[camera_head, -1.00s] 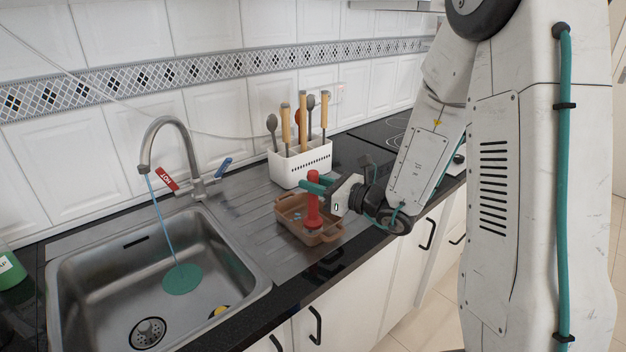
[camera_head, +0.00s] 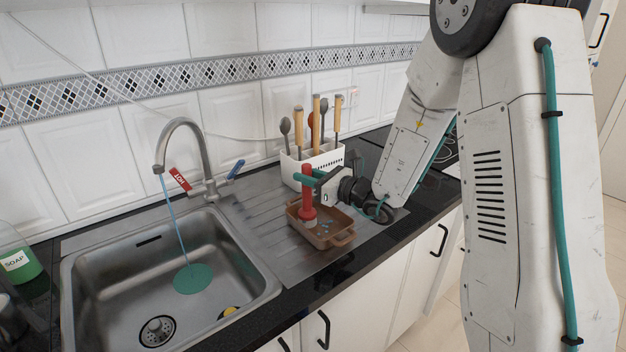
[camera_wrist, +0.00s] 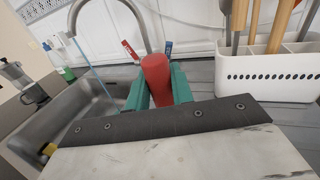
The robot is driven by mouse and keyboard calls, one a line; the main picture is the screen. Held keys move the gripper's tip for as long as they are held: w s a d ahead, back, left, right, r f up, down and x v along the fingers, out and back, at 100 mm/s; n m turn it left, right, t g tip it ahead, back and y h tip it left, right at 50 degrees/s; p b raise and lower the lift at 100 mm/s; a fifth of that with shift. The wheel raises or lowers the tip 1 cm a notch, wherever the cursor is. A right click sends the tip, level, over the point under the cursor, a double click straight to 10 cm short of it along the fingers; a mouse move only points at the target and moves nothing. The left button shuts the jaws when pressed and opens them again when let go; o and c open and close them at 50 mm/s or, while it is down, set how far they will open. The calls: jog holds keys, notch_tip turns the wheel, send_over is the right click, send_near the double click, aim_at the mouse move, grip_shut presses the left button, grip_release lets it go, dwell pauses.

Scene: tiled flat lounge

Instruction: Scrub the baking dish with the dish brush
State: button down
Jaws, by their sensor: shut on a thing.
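The brown baking dish (camera_head: 336,236) sits on the ribbed drainboard right of the sink. Small bluish bits lie on its inside floor. The red dish brush (camera_head: 307,190) stands about upright, its wide lower end inside the dish at the left part. My gripper (camera_head: 306,180) is shut on the brush's upper handle. In the wrist view the red handle (camera_wrist: 156,78) stands between the green fingers (camera_wrist: 158,88). The brush's lower end and the dish are hidden in the wrist view. I cannot tell if the bristles touch the dish floor.
The steel sink (camera_head: 105,262) lies to the left, with water running from the tap (camera_head: 186,128). A white utensil holder (camera_head: 322,160) stands close behind the dish. A soap bottle (camera_head: 18,258) is at the far left. The counter's front edge is near the dish.

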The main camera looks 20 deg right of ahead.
jog(key=shift+s+d, duration=1.15)
jog(key=shift+s, duration=2.05)
notch_tip(320, 180, up, 7)
